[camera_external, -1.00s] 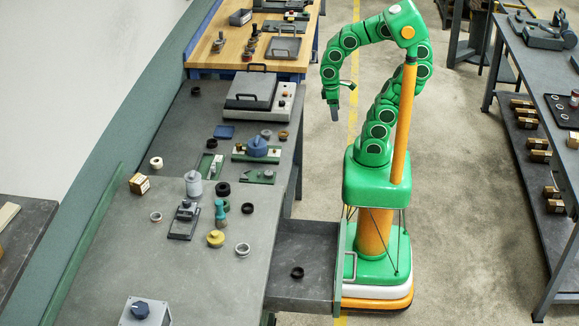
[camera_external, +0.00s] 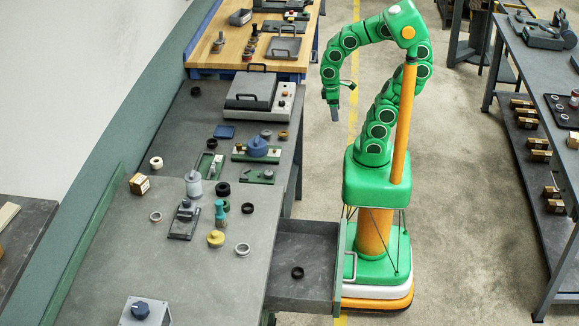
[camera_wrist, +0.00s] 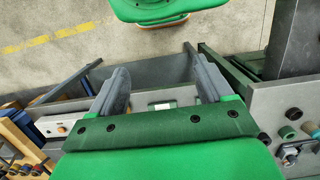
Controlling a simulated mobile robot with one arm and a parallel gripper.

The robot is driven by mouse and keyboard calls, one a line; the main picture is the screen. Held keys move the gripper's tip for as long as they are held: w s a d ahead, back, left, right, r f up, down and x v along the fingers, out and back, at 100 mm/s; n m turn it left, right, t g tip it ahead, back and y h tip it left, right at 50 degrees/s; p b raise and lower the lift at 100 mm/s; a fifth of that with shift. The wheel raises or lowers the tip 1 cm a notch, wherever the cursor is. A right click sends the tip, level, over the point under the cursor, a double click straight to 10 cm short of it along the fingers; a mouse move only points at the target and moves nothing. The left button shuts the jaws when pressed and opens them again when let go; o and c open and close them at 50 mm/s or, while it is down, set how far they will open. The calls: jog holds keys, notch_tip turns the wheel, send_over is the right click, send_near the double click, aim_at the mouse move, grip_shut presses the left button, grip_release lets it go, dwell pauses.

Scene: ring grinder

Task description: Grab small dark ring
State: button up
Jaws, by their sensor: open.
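Several small dark rings are in the external view; I cannot tell which one is meant. One dark ring (camera_external: 297,272) lies in the open drawer at the bench's front right. Others lie on the grey bench top: one (camera_external: 223,189) right of a grey cylinder, one (camera_external: 247,208) beside the teal-handled piece, and one (camera_external: 196,91) at the back left. My gripper (camera_external: 334,112) hangs in the air over the floor, right of the bench and apart from all rings. In the wrist view my gripper (camera_wrist: 164,86) has its fingers wide apart with nothing held between them. A dark ring (camera_wrist: 293,114) shows at the right there.
The open drawer (camera_external: 312,243) sticks out from the bench toward my base. The bench top (camera_external: 130,260) holds fixtures, a yellow knob piece (camera_external: 215,239), pale rings and a small carton (camera_external: 139,184). A wooden table (camera_external: 205,58) stands behind. Floor right of me is clear.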

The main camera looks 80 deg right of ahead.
aim_at(243, 208)
jog(key=shift+r, duration=2.55)
jog(key=w+a+r+n+t+y, duration=0.15)
jog(key=w+a+t, duration=0.25)
jog(key=w+a, duration=0.75)
jog(key=w+a+r+t+y, duration=0.2)
jog(key=w+a+t+y, duration=0.3)
jog(key=a, duration=1.1)
jog(key=w+a+r+n+t+y, duration=0.1)
jog(key=w+a+r+t, duration=0.15)
jog(key=w+a, duration=0.9)
jog(key=s+f+t+h, duration=0.1)
jog(key=s+f+h, duration=0.1)
jog(key=f, duration=0.7)
jog(key=s+a+f+m+t+h, duration=0.1)
jog(key=s+f+t+h, duration=0.1)
jog(key=f, duration=0.7)
jog(key=s+f+m+t+h, duration=0.1)
jog(key=s+f+h, duration=0.1)
jog(key=f, duration=0.7)
jog(key=shift+s+a+f+m+h, duration=0.15)
jog(key=shift+s+a+m+h, duration=0.2)
jog(key=shift+h, duration=0.4)
jog(key=shift+a+x, duration=0.2)
jog(key=shift+x, duration=3.7)
